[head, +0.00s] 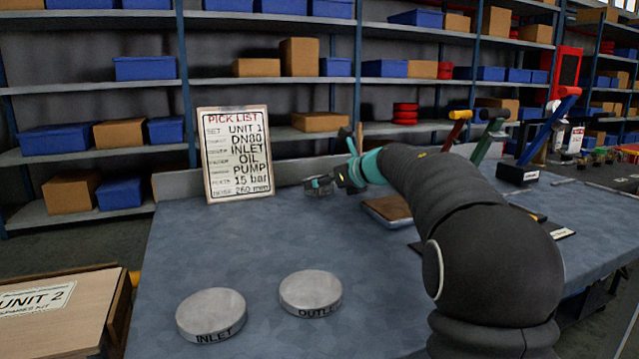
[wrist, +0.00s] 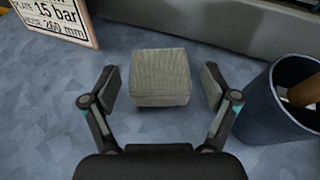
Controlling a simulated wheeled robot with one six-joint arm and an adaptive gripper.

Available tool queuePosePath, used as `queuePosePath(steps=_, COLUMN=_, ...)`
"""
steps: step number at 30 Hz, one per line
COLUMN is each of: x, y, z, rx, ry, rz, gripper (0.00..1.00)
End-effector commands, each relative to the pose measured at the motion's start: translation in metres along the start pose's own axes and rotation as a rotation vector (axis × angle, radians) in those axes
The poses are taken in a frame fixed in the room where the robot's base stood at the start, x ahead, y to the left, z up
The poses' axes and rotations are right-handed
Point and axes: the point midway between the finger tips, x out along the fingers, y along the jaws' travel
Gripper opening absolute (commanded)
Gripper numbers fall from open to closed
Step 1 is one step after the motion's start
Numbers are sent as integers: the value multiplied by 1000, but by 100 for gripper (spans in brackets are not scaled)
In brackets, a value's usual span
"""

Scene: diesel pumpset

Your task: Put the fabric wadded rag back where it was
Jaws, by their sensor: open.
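The fabric wadded rag (wrist: 160,78) is a grey-green, block-shaped bundle with a woven surface in the wrist view. It appears to rest on the blue-grey bench top (wrist: 45,110), near the low back ledge. My gripper (wrist: 160,88) is open, with one finger on each side of the rag and a visible gap on both sides. In the head view my gripper (head: 338,182) is low over the bench, right of the pick list board (head: 236,155). I cannot clearly tell the rag from the fingers there.
A dark blue round container (wrist: 275,110) with a wooden handle in it stands close to my right finger. Two metal discs, INLET (head: 211,314) and OUTLET (head: 311,292), lie at the bench front. A brown-topped block (head: 390,208) lies beside my arm. The bench's left-centre is clear.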

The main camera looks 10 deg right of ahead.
Motion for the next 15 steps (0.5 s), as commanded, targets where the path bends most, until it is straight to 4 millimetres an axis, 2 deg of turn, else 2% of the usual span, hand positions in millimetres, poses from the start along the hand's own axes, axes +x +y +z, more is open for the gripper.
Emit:
queuePosePath(steps=9, x=-64, y=-1, z=0, rx=0, ry=-1, rz=-4, gripper=86)
queuePosePath(steps=15, x=-93, y=-1, z=0, rx=1, ry=0, rz=-3, gripper=86)
